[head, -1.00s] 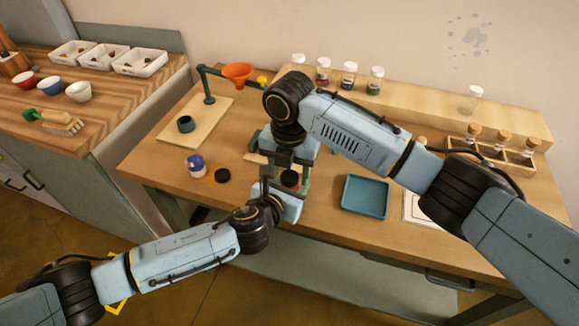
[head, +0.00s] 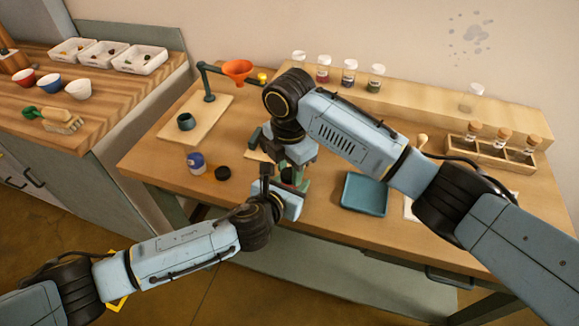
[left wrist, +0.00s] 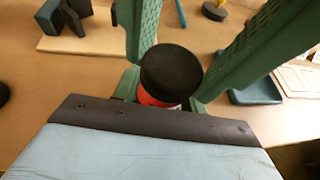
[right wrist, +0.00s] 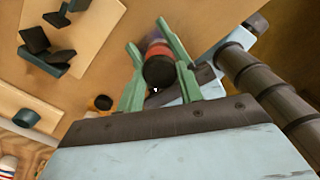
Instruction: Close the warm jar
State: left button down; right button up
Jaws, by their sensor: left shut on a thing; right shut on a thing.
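The warm jar (left wrist: 152,99) shows red below a black lid (left wrist: 172,68) in the left wrist view. The lid sits on the jar's top, and I see no clear gap. My left gripper (head: 287,187) is shut on the jar low down. My right gripper (head: 297,169) reaches down from above, its green fingers on both sides of the lid, shut on it. The right wrist view shows the lid (right wrist: 160,72) between those fingers, with the red jar beyond. In the head view the grippers hide most of the jar.
A blue jar (head: 196,163) and a loose black lid (head: 222,173) stand to the left. A teal tray (head: 364,194) is on the right. A stand with an orange funnel (head: 238,69) is behind left. Capped vials (head: 499,138) stand in a rack at right.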

jog(key=o, duration=1.1)
jog(key=shift+r, duration=0.1)
jog(key=shift+r, duration=2.2)
jog(key=shift+c, duration=0.6)
notch_tip(320, 180, up, 4)
jog(key=shift+f+n, duration=0.25)
jog(key=shift+n, duration=0.75)
